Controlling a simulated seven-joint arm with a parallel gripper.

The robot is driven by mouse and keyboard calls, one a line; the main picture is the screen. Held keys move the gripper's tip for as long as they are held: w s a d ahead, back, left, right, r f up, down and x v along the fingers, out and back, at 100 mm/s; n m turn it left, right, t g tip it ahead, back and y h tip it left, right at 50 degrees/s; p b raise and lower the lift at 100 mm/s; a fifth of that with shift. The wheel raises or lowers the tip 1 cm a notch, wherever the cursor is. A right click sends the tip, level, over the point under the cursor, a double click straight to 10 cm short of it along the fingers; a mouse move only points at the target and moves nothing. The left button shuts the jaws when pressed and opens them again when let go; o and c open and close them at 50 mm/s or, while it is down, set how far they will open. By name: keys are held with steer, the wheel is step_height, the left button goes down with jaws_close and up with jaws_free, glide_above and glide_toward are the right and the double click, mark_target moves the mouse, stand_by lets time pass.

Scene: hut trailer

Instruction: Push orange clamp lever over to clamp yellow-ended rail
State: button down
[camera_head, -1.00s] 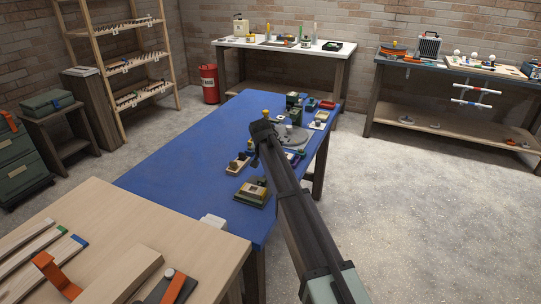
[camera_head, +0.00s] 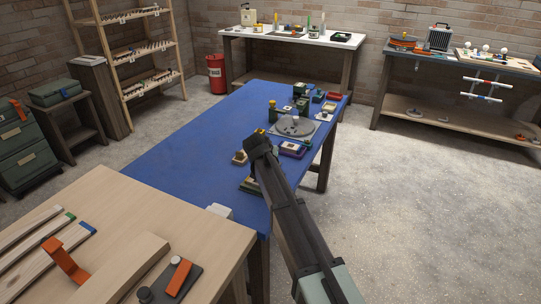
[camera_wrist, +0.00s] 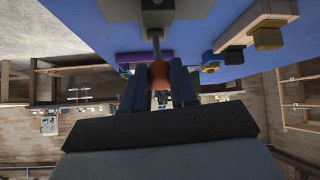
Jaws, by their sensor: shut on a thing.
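My gripper (camera_wrist: 158,92) is shut on an orange-brown knob (camera_wrist: 158,73) on a thin steel stem, which joins a green and pale block (camera_wrist: 155,15) in the wrist view. In the head view my gripper (camera_head: 257,146) is over the right side of the blue bench; the knob is hidden there. I cannot tell whether this knob belongs to the clamp lever. On the wooden table stand an orange bent bracket (camera_head: 64,260) and an orange handle (camera_head: 178,277) on a dark base. The rails there show green (camera_head: 70,216) and blue (camera_head: 86,228) ends. I cannot pick out a yellow-ended rail.
The blue bench (camera_head: 185,150) is clear on its left side. A grey round plate (camera_head: 300,126) and several small fixtures stand beyond my gripper. A green block (camera_head: 248,185) is partly hidden behind my arm. A white-topped bench (camera_head: 290,37) stands at the back.

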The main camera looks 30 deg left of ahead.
steer(key=shift+s+f, duration=0.35)
steer(key=c, duration=1.2)
jaws_free()
steer(key=shift+a, duration=0.1)
steer(key=o, duration=0.3)
steer(key=shift+w+r, duration=0.15)
steer(key=v, duration=1.3)
steer(key=shift+s+r, duration=0.2)
steer(key=shift+r, duration=0.15)
